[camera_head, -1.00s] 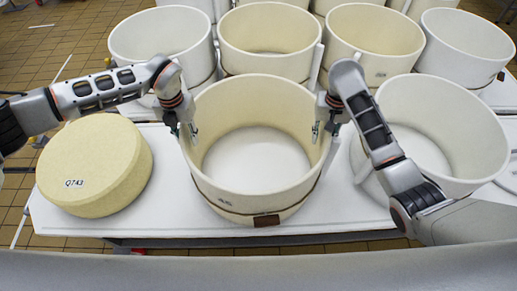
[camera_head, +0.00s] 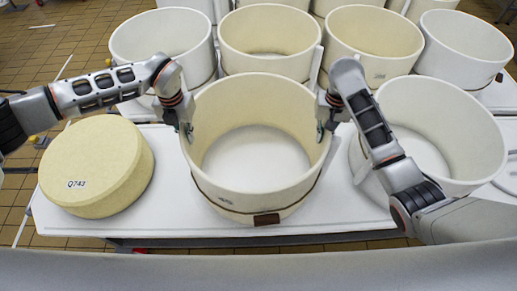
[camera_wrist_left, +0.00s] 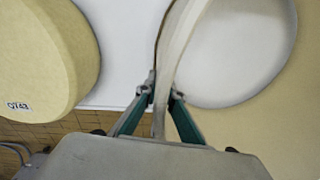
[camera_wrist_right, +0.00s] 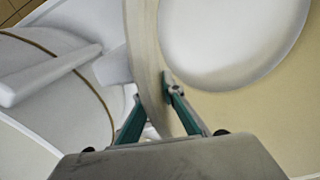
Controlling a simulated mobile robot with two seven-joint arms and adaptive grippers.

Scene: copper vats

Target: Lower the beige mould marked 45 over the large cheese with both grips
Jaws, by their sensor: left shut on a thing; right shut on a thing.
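The beige mould (camera_head: 240,205) is a wide open ring standing upright on the white table in the middle of the head view. The white surface shows through its open bottom. Its marking is too small to read. My left gripper (camera_head: 188,130) is shut on the mould's left wall; the left wrist view shows the fingers (camera_wrist_left: 163,92) on both sides of the rim. My right gripper (camera_head: 325,128) is shut on the right wall, with its fingers (camera_wrist_right: 153,90) astride the rim. The large cheese (camera_head: 95,165), a pale yellow wheel labelled Q743, lies on the table left of the mould, apart from it.
A white mould (camera_head: 455,130) stands close on the right, behind my right arm. Several beige and white moulds (camera_head: 270,38) stand in a row behind. The white table (camera_head: 165,215) has a narrow free strip between cheese and mould, and its front edge is near.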

